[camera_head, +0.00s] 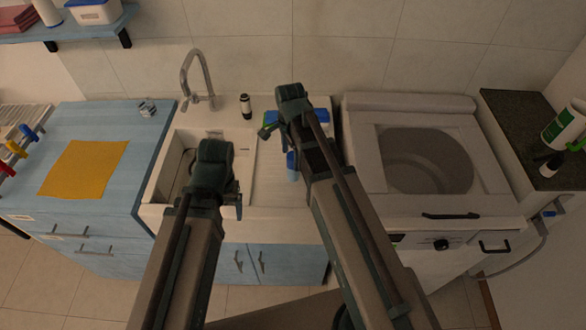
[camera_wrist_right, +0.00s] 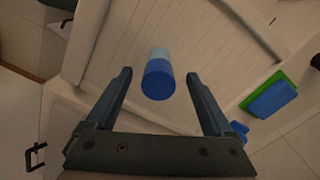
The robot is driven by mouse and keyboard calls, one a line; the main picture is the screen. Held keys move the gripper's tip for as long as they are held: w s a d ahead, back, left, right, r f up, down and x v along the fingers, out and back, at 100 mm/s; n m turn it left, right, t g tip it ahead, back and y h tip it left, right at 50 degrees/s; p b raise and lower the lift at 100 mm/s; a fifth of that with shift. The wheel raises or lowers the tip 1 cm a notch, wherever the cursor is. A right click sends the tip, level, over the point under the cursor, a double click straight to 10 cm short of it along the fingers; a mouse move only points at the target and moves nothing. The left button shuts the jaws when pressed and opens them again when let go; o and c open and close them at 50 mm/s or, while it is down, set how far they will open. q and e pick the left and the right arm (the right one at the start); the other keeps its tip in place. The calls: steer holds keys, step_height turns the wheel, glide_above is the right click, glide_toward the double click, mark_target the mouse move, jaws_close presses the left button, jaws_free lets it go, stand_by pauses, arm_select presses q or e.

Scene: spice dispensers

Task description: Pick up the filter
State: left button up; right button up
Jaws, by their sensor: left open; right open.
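A short blue cylinder with a paler blue end (camera_wrist_right: 158,80) stands or lies on the ribbed drainboard of the sink; I cannot tell for certain that it is the filter. In the head view it shows partly (camera_head: 292,166), beside my right arm. In the right wrist view, my right gripper (camera_wrist_right: 158,74) is open, with the cylinder apparent between its fingers and not gripped. In the head view the right gripper (camera_head: 270,130) is over the drainboard, largely hidden by its own wrist. My left gripper (camera_head: 238,203) is open and empty near the front of the sink basin.
Blue and green sponge-like blocks (camera_wrist_right: 268,95) lie beside the drainboard. A dark bottle (camera_head: 246,106) stands behind the sink near the faucet (camera_head: 198,80). A small metallic item (camera_head: 147,108) and a yellow cloth (camera_head: 85,168) are on the left counter. A washing machine (camera_head: 365,185) stands to the right.

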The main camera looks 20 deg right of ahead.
steer(key=f+b, duration=0.4)
steer(key=f, duration=0.1)
steer(key=shift+d, duration=0.4)
steer(key=shift+r, duration=0.15)
jaws_close()
